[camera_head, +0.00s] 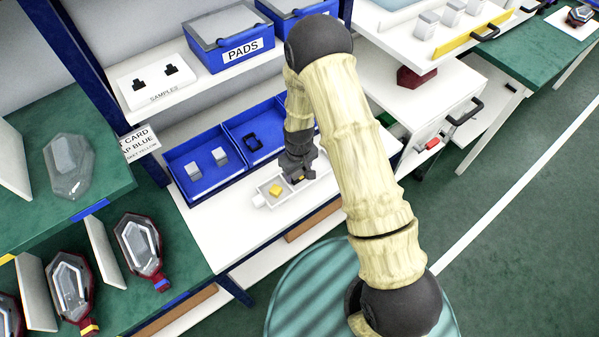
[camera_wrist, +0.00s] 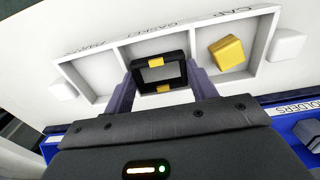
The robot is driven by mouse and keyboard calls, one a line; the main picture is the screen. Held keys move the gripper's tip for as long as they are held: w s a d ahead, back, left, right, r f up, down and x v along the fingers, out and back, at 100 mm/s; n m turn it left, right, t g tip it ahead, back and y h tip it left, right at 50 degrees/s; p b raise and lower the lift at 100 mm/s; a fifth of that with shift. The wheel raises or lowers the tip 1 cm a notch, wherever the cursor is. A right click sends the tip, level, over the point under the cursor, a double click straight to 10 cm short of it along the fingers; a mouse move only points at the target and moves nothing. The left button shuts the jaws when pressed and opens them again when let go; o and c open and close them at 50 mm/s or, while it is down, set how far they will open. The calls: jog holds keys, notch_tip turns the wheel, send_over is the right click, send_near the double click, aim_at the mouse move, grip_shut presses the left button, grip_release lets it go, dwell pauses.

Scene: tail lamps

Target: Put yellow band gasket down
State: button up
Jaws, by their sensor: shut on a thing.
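The yellow band gasket (camera_wrist: 160,73), a black rectangular frame with yellow bands on two opposite sides, is between the fingers of my gripper (camera_wrist: 160,82) in the wrist view. My gripper is shut on it. It is over or in the middle compartment, marked GASKET, of a white three-part tray (camera_wrist: 196,46); I cannot tell whether it touches the floor. A yellow cap (camera_wrist: 228,52) sits in the compartment marked CAP. The other end compartment looks empty. In the head view my gripper (camera_head: 299,178) reaches down into the tray (camera_head: 262,200), and the gasket is mostly hidden.
Blue bins stand behind the tray: one holds grey blocks (camera_head: 220,156), another a black gasket (camera_head: 252,142). Above is a shelf with a PADS box (camera_head: 231,42) and a SAMPLES board (camera_head: 157,85). Tail lamps (camera_head: 139,245) stand on the green bench at left. White worktop is free beside the tray.

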aim_at(300, 181)
jog(key=f, duration=0.1)
jog(key=s, duration=0.1)
jog(key=f, duration=0.1)
jog(key=shift+s+d+f, duration=0.2)
jog(key=shift+s+f, duration=0.05)
jog(key=shift+f, duration=0.1)
jog(key=o, duration=1)
jog(key=shift+w+a+r+p, duration=0.1)
jog(key=shift+a+r+p, duration=0.1)
jog(key=shift+r+p, duration=0.25)
jog(key=shift+w+r, duration=0.2)
jog(key=shift+r, duration=0.05)
jog(key=shift+o, duration=0.4)
notch_tip(300, 181, up, 12)
jog(key=w+b, duration=0.1)
jog(key=b, duration=0.1)
jog(key=shift+f, duration=0.1)
